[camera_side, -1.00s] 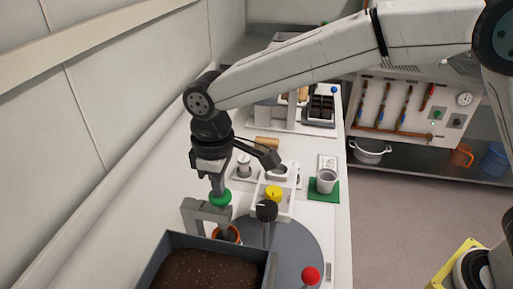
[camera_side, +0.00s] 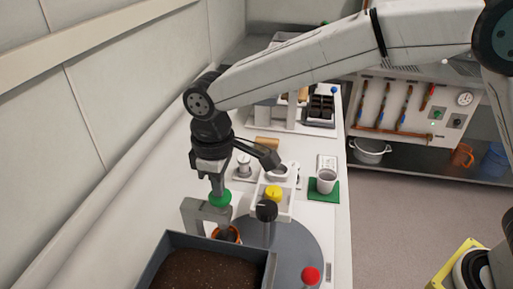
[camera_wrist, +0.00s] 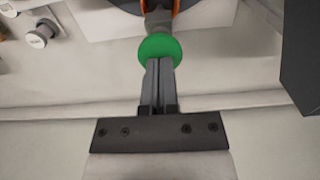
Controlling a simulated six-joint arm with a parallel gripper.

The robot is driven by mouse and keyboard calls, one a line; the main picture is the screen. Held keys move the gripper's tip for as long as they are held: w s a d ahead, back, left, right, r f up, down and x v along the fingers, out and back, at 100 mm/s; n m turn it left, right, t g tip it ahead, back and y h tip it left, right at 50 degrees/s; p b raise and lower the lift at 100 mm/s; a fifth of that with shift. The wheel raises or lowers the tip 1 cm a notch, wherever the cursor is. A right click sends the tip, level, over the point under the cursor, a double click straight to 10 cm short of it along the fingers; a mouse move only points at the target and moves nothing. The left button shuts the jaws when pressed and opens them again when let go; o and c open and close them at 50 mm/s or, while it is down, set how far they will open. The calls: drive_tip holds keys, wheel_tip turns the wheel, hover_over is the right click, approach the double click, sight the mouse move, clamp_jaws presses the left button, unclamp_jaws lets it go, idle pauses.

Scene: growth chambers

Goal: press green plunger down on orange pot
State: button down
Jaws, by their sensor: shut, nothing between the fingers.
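The green plunger (camera_side: 220,198) is a round green knob on top of a grey bracket (camera_side: 192,215). Below it the orange pot (camera_side: 236,233) shows partly, at the edge of the grey turntable, mostly hidden by the bracket and the soil bin. My gripper (camera_side: 219,189) is shut and empty, pointing down, with its fingertips at the top of the green knob. In the wrist view the green knob (camera_wrist: 160,47) lies right at the tips of my shut gripper (camera_wrist: 158,62), and a strip of orange pot rim (camera_wrist: 176,7) shows beyond it.
A dark soil bin (camera_side: 157,262) stands in front. A yellow knob (camera_side: 273,192) and a white cup (camera_side: 325,181) on a green mat are to the right.

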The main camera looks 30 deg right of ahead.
wheel_tip(320, 180, up, 10)
idle(1.4)
drive_tip(key=d+f+m+t, duration=0.1)
drive_tip(key=d+f+m, duration=0.1)
drive_tip(key=d+f, duration=0.45)
drive_tip(key=d+f+m, duration=0.2)
drive_tip(key=d+f, duration=0.1)
drive_tip(key=d, duration=0.7)
drive_tip(key=s+d+f+m+t, duration=0.1)
drive_tip(key=s+d+f+m, duration=0.4)
drive_tip(key=s+d+f, duration=0.3)
drive_tip(key=s+d, duration=0.4)
drive_tip(key=d, duration=0.1)
drive_tip(key=shift+d+t, duration=0.3)
